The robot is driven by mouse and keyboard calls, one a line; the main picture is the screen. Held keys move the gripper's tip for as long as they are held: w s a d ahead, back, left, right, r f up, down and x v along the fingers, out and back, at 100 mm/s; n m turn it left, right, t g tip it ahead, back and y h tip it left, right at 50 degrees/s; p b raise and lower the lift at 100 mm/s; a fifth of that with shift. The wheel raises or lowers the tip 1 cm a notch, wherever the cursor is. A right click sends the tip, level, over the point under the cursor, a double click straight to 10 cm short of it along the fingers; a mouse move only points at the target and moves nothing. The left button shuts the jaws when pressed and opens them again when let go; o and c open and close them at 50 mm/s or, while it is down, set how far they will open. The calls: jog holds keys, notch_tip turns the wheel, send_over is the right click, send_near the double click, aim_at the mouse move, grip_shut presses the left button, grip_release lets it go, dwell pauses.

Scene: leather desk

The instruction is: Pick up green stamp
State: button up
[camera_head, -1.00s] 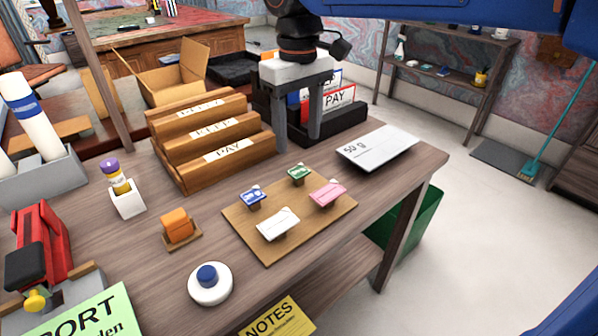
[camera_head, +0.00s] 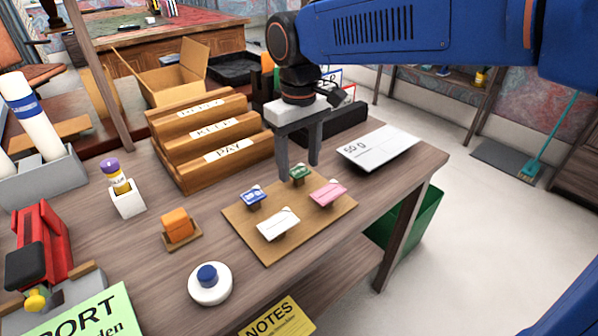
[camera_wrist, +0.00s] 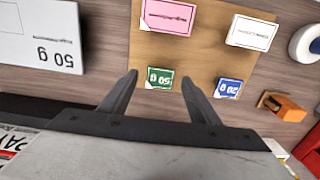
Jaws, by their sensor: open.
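The green stamp (camera_head: 300,173) stands on a brown board at the board's far corner. In the wrist view the green stamp (camera_wrist: 160,78) lies between the two fingertips, farther off than they are. My gripper (camera_head: 299,170) is open and empty, with its fingers pointing down above and just behind the green stamp. Its fingertips (camera_wrist: 160,76) also show apart in the wrist view. A blue stamp (camera_head: 253,195), a pink stamp (camera_head: 328,192) and a white stamp (camera_head: 279,223) share the board. The gap between fingertips and stamp is hard to judge.
The brown board (camera_head: 262,247) lies on the wooden desk (camera_head: 150,265). A 50 g scale (camera_head: 385,147) is to its right. A wooden letter rack (camera_head: 215,150) stands behind left. An orange block (camera_head: 177,224) and a white round item with a blue knob (camera_head: 209,287) stand left.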

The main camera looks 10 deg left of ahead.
jog(key=shift+f, duration=0.25)
dwell(0.5)
jog(key=c, duration=1.1)
